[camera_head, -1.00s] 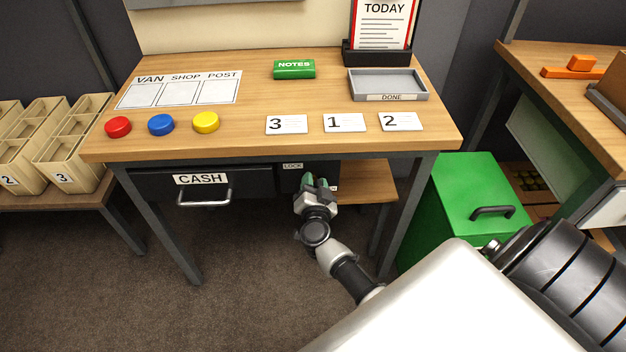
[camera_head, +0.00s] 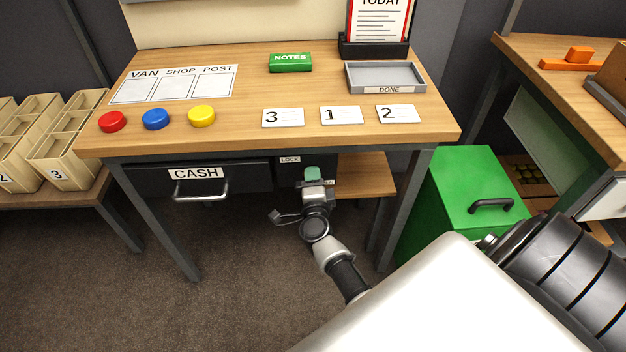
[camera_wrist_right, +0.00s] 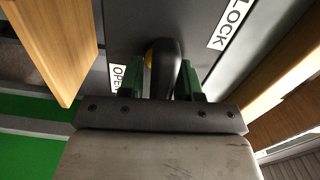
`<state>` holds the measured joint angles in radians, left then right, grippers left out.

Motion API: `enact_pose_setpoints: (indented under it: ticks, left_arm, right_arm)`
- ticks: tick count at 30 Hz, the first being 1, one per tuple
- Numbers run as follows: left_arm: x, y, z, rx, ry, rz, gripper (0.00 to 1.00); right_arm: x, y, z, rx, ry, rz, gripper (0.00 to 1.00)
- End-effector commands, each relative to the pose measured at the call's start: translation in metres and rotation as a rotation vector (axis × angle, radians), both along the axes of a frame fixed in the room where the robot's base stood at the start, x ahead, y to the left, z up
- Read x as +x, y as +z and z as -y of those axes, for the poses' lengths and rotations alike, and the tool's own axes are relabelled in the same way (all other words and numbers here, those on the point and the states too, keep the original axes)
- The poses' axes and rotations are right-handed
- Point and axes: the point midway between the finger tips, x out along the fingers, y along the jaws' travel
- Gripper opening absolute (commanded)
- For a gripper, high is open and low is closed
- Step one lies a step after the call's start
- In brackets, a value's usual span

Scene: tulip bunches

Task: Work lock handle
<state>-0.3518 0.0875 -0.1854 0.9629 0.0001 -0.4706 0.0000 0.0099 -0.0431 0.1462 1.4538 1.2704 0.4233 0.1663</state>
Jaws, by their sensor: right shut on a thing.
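The lock handle (camera_wrist_right: 164,66) is a dark rounded bar on the dark lock panel (camera_wrist_right: 135,25) in the right wrist view. A LOCK label (camera_wrist_right: 231,24) is at the right and a partly covered OPEN label (camera_wrist_right: 117,78) at the left. My right gripper (camera_wrist_right: 160,78) is shut on the handle, with a green-padded finger on each side. In the head view my right gripper (camera_head: 313,176) is in front of the lock box (camera_head: 289,174) under the table top and hides the handle. My left gripper is not in view.
A CASH drawer (camera_head: 150,181) with a metal handle is left of the lock box. A wooden shelf (camera_head: 365,177) and a table leg (camera_head: 405,205) are to its right, then a green bin (camera_head: 460,190). The wooden table top (camera_head: 270,85) is above. Open floor lies below.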

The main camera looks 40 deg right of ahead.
Motion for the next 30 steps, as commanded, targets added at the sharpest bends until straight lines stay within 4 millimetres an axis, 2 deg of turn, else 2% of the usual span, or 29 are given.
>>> enact_pose_setpoints:
  ticks: [12,25,26,27,30]
  left_arm:
    - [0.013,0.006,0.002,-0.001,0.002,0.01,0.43]
    - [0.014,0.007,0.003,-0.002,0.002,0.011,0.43]
    - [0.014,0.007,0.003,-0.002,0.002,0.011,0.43]
    - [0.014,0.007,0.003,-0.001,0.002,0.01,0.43]
    - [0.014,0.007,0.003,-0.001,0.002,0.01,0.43]
  right_arm:
    - [-0.001,-0.003,0.0,0.106,0.0,0.061,0.1]
    - [-0.001,-0.003,0.0,0.112,0.0,0.065,0.1]
    - [-0.001,-0.003,0.0,0.112,0.0,0.065,0.38]
    - [-0.001,-0.003,0.0,0.112,-0.001,0.065,0.45]
    - [-0.001,-0.003,0.0,0.111,0.0,0.066,0.45]
